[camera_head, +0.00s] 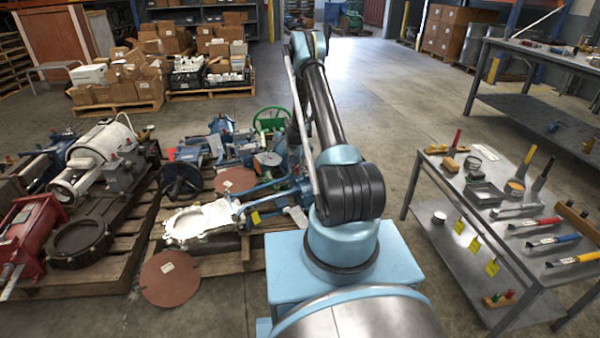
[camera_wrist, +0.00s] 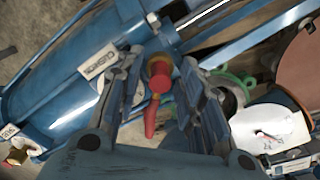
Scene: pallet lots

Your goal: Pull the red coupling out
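The red coupling (camera_wrist: 160,84) sits on a blue machine part (camera_wrist: 75,85) in the wrist view. It has a yellowish round end and a red lever-like piece pointing down the picture. My gripper (camera_wrist: 160,78) is open, with one finger on each side of the coupling. Small gaps seem to show between the fingers and the coupling, so I see no clear contact. In the head view my arm stands over the pallet of blue machine parts (camera_head: 216,150). The coupling and my fingertips cannot be made out there.
A green handwheel (camera_head: 270,118) and brown discs (camera_head: 170,279) lie around the pallet. A pallet with a white motor (camera_head: 92,150) and red machine (camera_head: 32,235) is at left. A grey workbench (camera_head: 470,210) with tools stands at right. Open floor lies beyond my arm.

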